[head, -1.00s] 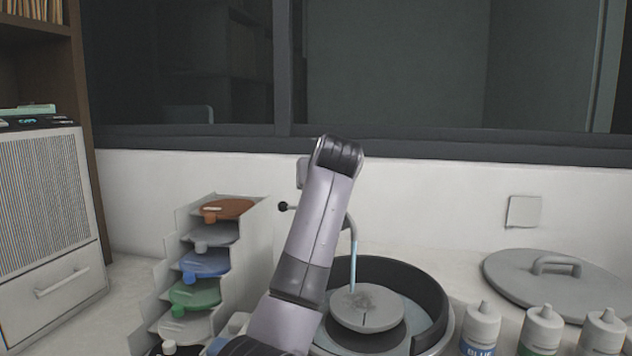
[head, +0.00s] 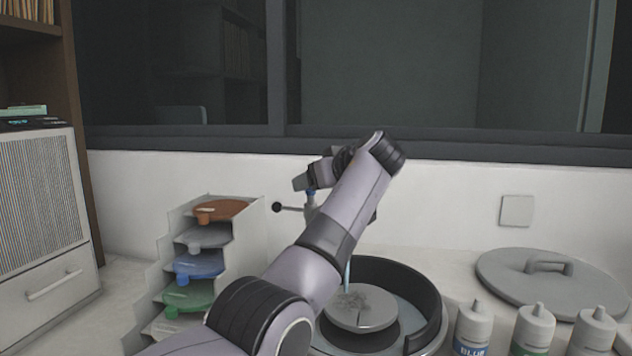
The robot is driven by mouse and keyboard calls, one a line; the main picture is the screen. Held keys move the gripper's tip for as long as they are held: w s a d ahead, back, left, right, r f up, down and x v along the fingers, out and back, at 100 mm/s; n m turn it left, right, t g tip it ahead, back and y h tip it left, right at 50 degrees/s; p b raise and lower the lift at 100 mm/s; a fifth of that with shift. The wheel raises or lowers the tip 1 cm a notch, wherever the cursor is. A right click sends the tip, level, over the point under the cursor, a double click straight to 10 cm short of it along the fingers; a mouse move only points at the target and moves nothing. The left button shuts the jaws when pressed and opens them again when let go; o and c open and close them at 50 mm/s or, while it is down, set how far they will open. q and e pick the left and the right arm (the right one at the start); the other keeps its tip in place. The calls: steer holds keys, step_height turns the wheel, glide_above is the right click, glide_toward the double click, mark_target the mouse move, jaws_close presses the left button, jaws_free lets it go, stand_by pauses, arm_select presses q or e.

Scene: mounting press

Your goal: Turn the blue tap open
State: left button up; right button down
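The tap stands at the wall behind the round basin (head: 432,300). Its lever with a black ball end (head: 277,207) points left, and a small blue part (head: 311,193) shows at its top. A thin pale blue streak, which looks like water, runs down from the spout side to the grey disc (head: 362,308) in the basin. My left arm comes in from the lower left and hides most of the tap and spout. My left gripper (head: 303,182) is just above the tap's blue part; I cannot tell whether it touches it or how wide its fingers are. My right gripper is out of view.
A stepped rack (head: 190,225) with several coloured discs stands left of the tap. Several bottles (head: 473,327) stand at the front right. A grey lid (head: 540,275) lies on the counter behind them. A white wall (head: 440,210) closes off the back.

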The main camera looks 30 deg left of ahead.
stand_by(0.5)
arm_select(q)
steer(key=o, duration=1.1)
steer(key=shift+c, duration=0.2)
steer(key=b+v, duration=0.1)
steer(key=v, duration=0.4)
steer(key=shift+s+d+r+b, duration=0.1)
steer(key=shift+s+d+b, duration=0.05)
steer(key=shift+d+b, duration=0.25)
steer(key=shift+s+d+r, duration=0.3)
steer(key=shift+s+d, duration=0.05)
steer(key=shift+d, duration=0.15)
